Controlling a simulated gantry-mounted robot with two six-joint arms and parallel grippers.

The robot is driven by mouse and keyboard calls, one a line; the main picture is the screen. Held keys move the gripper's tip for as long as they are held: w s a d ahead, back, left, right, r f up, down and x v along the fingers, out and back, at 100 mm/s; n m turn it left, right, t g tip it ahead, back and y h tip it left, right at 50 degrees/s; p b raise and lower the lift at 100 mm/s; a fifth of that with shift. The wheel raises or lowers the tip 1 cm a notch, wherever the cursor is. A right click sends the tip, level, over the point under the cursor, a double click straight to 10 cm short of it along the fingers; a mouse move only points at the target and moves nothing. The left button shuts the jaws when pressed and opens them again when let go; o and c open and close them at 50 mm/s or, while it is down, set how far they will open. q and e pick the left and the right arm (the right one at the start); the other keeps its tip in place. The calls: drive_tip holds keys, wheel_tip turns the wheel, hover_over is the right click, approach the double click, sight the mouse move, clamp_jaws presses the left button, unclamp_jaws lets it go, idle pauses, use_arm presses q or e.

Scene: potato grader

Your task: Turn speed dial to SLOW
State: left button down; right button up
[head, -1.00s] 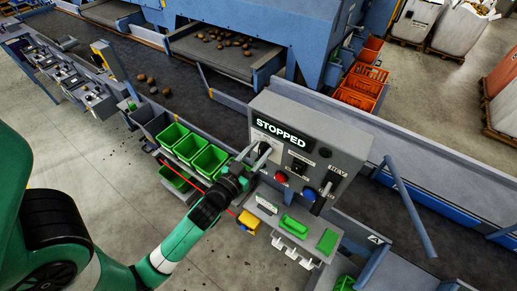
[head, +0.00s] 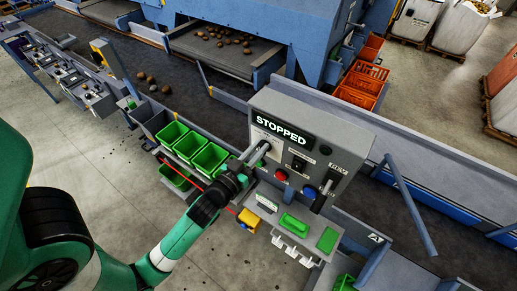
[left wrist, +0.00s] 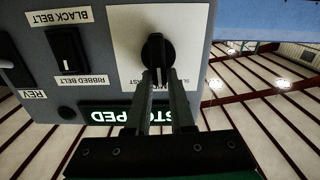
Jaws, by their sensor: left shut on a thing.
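The speed dial (left wrist: 157,50) is a round black knob on a white plate (left wrist: 190,25) in the left wrist view, which shows the panel upside down. My left gripper (left wrist: 160,75) is shut on the dial, one finger on each side. Parts of labels show beside the fingers, partly hidden by them; the dial's pointing direction is hard to read. In the head view my left gripper (head: 260,150) reaches the upper left of the grey control panel (head: 285,108), under the display (head: 281,133) reading STOPPED. The fingers hide most of the dial there. My right gripper is not in view.
The panel also carries a black switch (head: 298,164), a red button (head: 281,175), a blue button (head: 309,192) and a lever (head: 325,190). Green bins (head: 209,159) stand left.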

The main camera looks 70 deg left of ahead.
use_arm(q)
drive_tip(key=shift+s+a+f+n+b, duration=0.15)
drive_tip(key=shift+n+b, duration=0.35)
drive_tip(key=shift+n, duration=0.7)
drive_tip(key=shift+s+a+n+b, duration=0.15)
drive_tip(key=shift+n+b, duration=0.3)
drive_tip(key=shift+n, duration=0.75)
drive_tip(key=shift+s+a+f+n+b, duration=0.15)
drive_tip(key=shift+n+b, duration=0.35)
drive_tip(key=shift+n, duration=0.7)
drive_tip(key=shift+w, duration=0.1)
drive_tip(key=c, duration=0.8)
unclamp_jaws()
drive_tip(key=shift+a, duration=0.1)
